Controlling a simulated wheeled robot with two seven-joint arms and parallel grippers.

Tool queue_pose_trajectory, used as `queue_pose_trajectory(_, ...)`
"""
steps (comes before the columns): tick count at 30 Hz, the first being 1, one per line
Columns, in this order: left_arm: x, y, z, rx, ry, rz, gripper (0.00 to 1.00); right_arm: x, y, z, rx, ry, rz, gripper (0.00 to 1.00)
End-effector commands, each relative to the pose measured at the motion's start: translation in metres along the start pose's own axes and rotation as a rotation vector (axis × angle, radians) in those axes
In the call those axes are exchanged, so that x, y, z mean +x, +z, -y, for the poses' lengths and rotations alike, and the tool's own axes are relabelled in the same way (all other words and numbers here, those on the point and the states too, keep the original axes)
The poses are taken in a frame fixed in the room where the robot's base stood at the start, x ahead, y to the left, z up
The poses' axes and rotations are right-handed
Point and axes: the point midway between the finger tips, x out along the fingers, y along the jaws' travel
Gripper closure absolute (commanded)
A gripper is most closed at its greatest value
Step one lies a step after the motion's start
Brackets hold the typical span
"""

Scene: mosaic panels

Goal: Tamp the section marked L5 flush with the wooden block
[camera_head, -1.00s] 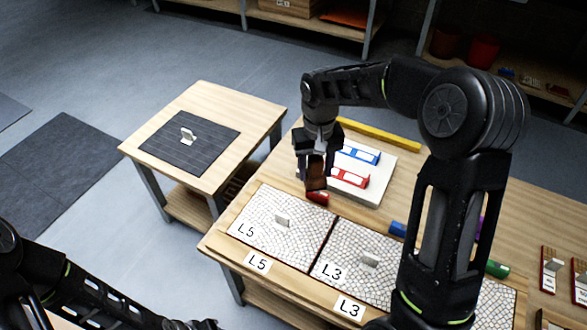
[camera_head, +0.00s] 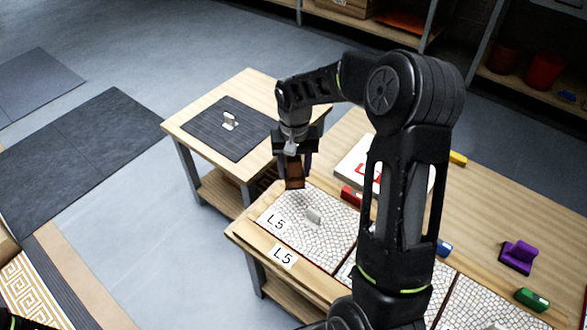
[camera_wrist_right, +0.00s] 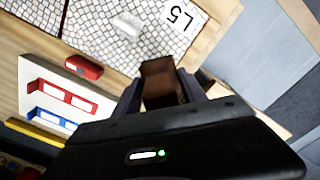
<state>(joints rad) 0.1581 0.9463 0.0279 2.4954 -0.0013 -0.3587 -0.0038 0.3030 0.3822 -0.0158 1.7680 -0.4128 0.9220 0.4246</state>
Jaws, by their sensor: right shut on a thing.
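My right gripper (camera_head: 293,170) is shut on the brown wooden block (camera_head: 294,178), which hangs above the far left edge of the L5 section. The block also shows between the fingers in the right wrist view (camera_wrist_right: 160,80). At the lower left of the head view only a small piece of my left arm shows, without its gripper.
A red block (camera_head: 351,195) lies behind the sections, near a white board (camera_head: 356,158). Purple (camera_head: 518,256) and green (camera_head: 531,299) things lie at the right. A side table with a dark mat (camera_head: 215,140) holding a small pale handled piece (camera_head: 229,121) stands at the left.

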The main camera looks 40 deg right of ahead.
Motion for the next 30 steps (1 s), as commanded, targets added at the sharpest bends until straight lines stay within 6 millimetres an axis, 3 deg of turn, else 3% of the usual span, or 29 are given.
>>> queue_pose_trajectory(8, 0.006, 0.0, 0.003, -0.001, 0.0, 0.0, 0.64, 0.008, 0.0, 0.0, -0.001, 0.0, 0.0, 0.92)
queue_pose_trajectory(22, 0.037, 0.0, 0.015, -0.002, 0.0, 0.0, 0.64, 0.053, 0.0, 0.0, -0.001, 0.0, 0.001, 0.92)
queue_pose_trajectory(30, 0.042, 0.0, 0.017, -0.002, 0.0, 0.0, 0.64, 0.06, 0.0, 0.0, -0.001, 0.0, 0.0, 0.92)
